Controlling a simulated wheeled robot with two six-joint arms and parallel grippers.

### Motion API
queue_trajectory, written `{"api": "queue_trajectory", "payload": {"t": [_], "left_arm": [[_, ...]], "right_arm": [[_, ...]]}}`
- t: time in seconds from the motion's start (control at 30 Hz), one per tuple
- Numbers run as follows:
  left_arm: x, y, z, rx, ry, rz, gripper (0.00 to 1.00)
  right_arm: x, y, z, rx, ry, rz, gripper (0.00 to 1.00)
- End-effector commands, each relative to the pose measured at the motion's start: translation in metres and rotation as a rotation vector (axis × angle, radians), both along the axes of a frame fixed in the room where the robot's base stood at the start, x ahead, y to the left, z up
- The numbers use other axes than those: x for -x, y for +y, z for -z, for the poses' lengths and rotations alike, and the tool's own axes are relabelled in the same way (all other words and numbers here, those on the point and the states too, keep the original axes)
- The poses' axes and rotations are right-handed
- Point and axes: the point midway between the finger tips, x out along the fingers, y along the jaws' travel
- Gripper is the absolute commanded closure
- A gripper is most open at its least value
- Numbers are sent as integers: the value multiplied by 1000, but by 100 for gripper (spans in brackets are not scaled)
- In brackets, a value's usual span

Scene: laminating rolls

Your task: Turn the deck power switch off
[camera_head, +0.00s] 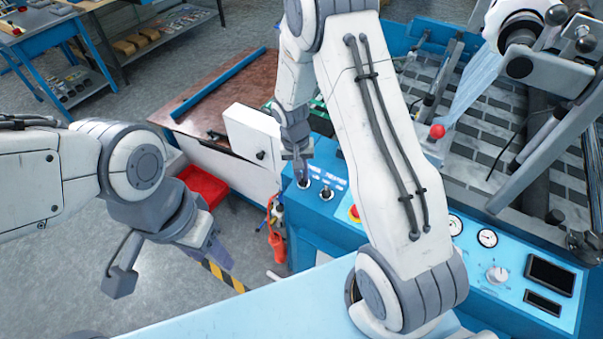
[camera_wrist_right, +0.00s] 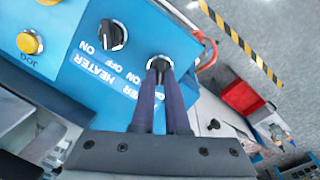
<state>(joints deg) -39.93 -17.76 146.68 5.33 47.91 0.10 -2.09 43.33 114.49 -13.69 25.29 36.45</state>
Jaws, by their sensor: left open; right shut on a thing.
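The blue control panel (camera_head: 312,215) has a power switch and a heater switch in a row. My right gripper (camera_head: 301,178) points down at the power switch, at the panel's left end. In the right wrist view, its two dark fingers (camera_wrist_right: 160,78) are shut on the power switch (camera_wrist_right: 158,62), whose round silver base shows around the tips. The knob's pointer is mostly hidden between the fingers, so I cannot tell its setting. The black heater knob (camera_wrist_right: 113,35) is beside it, untouched. My left gripper (camera_head: 165,262) is open and empty over the floor, left of the machine.
A yellow JOG button (camera_wrist_right: 30,42) is beyond the heater knob. A red emergency button (camera_head: 354,213) is right of the switches. Rollers and gauges are further right.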

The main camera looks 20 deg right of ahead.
Motion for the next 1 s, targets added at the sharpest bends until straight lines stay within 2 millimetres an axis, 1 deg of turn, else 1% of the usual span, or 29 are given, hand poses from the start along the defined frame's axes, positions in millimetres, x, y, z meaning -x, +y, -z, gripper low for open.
{"api": "queue_trajectory", "payload": {"t": [0.03, 0.17, 0.2, 0.23, 0.27, 0.63, 0.73, 0.87, 1.0], "left_arm": [[0, 0, 1, 0, 0, 0, 50], [0, 0, 1, 0, 0, 0, 50], [0, 0, 1, 0, 0, 0, 50], [0, 0, 1, 0, 0, 0, 50], [0, 0, 1, 0, 0, 0, 50], [0, 0, 1, 0, 0, 0, 50], [0, 0, 2, 0, 0, 0, 50], [0, 0, 8, 0, 0, -1, 50], [0, 0, 15, 0, 0, -1, 50]], "right_arm": [[6, 0, 5, 0, 18, -3, 100], [6, 1, 5, 1, 19, -3, 100], [6, 1, 5, 1, 19, -3, 76], [6, 1, 5, 1, 19, -3, 65], [7, 1, 5, 1, 19, -2, 57], [3, 0, 2, 0, 8, 0, 57], [2, 0, -3, 0, 5, -1, 57], [0, 3, -20, 0, 0, -2, 57], [-1, 6, -48, 0, 0, -2, 57]]}}
